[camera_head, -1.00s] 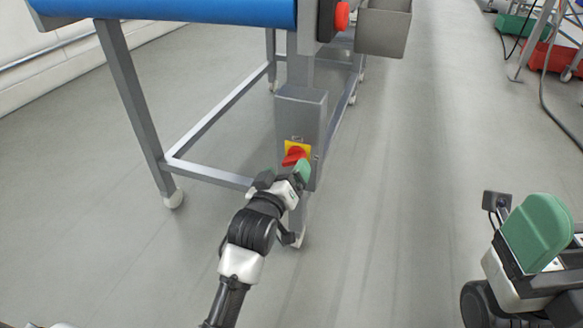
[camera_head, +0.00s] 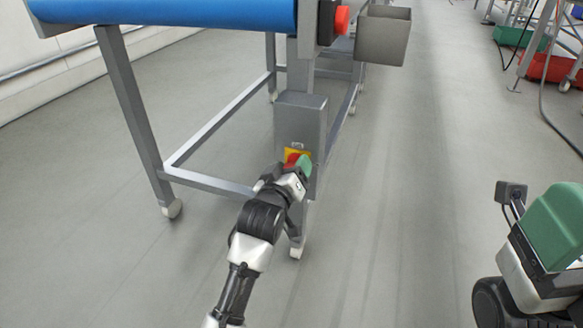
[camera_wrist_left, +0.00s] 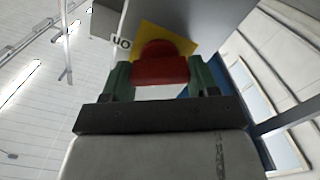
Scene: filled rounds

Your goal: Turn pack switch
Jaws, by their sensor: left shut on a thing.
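The pack switch (camera_head: 293,157) is a red rotary knob on a yellow plate, on the front of a grey box (camera_head: 301,118) fixed to the conveyor's leg. In the left wrist view the red knob (camera_wrist_left: 160,70) sits between the two green fingers of my left gripper (camera_wrist_left: 158,78), in front of the yellow plate (camera_wrist_left: 183,38). An "on" label (camera_wrist_left: 121,43) shows beside the plate. My left gripper (camera_head: 296,165) is shut on the knob, and its fingers partly hide it in the head view. My right gripper (camera_head: 552,228) is at the lower right, away from the box; its fingertips are not clear.
The blue conveyor belt (camera_head: 165,11) runs above on a grey frame with legs on white feet. A red button (camera_head: 342,19) and a grey bin (camera_head: 382,36) hang beside the box's post. Green and red crates (camera_head: 548,67) stand at the far right. The floor between is clear.

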